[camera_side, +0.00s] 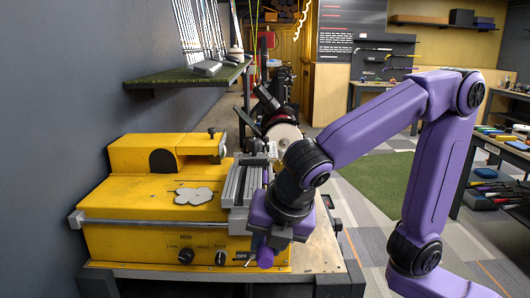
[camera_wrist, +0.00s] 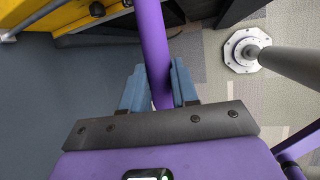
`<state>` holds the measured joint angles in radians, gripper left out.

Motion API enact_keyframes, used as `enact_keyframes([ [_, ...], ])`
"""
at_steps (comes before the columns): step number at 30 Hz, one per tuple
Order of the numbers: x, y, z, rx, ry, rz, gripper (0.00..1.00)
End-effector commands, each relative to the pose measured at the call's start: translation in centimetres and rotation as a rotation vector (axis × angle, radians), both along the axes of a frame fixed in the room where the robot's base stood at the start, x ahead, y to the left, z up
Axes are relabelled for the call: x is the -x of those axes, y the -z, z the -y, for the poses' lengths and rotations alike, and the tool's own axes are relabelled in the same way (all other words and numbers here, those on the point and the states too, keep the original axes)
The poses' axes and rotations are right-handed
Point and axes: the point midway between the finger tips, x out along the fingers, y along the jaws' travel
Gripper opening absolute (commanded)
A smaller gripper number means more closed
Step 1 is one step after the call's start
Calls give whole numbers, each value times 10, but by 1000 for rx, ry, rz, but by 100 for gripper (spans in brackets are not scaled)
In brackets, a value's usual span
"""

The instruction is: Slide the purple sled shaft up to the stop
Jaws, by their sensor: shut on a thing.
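The purple shaft (camera_wrist: 152,40) runs up the middle of the wrist view, away from my gripper. My gripper (camera_wrist: 160,82) has its two blue-grey fingers on either side of the shaft's near part and is shut on it. In the side view, my gripper (camera_side: 268,238) is at the front right of the yellow machine, and a short purple end of the shaft (camera_side: 265,257) shows below it. A grey slotted slide (camera_side: 243,182) lies on the machine just behind my gripper. I cannot tell which part is the stop.
The yellow machine (camera_side: 135,192) with knobs stands on a bench (camera_side: 325,255). A grinding wheel (camera_side: 284,137) is behind the slide. A green shelf (camera_side: 190,76) hangs on the left wall.

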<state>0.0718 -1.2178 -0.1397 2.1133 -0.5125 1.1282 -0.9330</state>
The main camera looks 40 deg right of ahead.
Motion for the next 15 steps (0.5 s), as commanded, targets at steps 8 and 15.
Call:
enact_keyframes([
  [8, -1, 1, 2, 4, 5, -1, 59],
  [15, -1, 0, 2, 2, 2, -1, 59],
])
